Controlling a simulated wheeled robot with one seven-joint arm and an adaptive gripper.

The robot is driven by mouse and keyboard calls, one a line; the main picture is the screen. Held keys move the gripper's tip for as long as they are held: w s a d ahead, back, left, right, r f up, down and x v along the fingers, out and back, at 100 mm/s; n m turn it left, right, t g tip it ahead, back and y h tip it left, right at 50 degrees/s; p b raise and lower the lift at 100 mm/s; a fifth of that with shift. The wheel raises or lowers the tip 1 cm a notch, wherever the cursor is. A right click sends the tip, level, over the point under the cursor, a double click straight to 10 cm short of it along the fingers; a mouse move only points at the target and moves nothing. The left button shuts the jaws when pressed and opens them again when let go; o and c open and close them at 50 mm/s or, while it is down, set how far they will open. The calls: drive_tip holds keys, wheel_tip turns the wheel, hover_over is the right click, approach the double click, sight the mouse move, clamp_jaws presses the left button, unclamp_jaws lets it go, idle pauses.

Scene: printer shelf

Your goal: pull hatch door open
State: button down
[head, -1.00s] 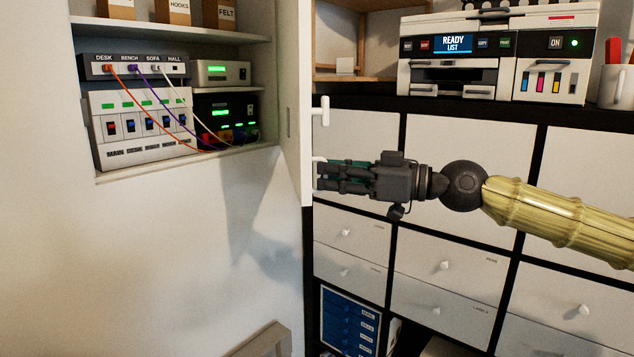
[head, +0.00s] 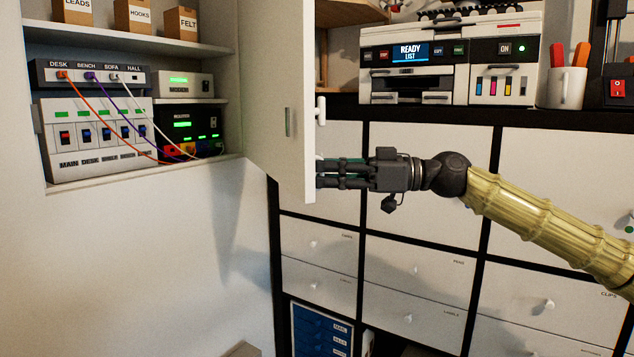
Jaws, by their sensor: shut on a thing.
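The white hatch door (head: 277,110) stands swung out from the wall recess on its left, so the recess lies open to view. A white handle (head: 321,110) shows on the door's right face near its free edge. My gripper (head: 322,173) reaches in from the right and is shut at the lower end of this handle, beside the door edge. The fingers hide most of the part they hold. Inside the recess (head: 120,172) are a switch panel (head: 100,135) and small boxes with green lights (head: 180,125).
Drawers (head: 420,215) fill the cabinet behind my arm. Labelled boxes (head: 132,16) sit on the recess's upper shelf. The wall below the recess is bare.

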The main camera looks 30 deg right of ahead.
drive_tip(key=w+d+n+g+y+b, duration=0.1)
drive_tip(key=d+b, duration=0.5)
drive_tip(key=d, duration=1.1)
drive_tip(key=shift+w+r+g+b, duration=0.2)
drive_tip(key=shift+w+g+b, duration=0.15)
drive_tip(key=shift+w, duration=0.3)
drive_tip(key=shift+a, duration=0.15)
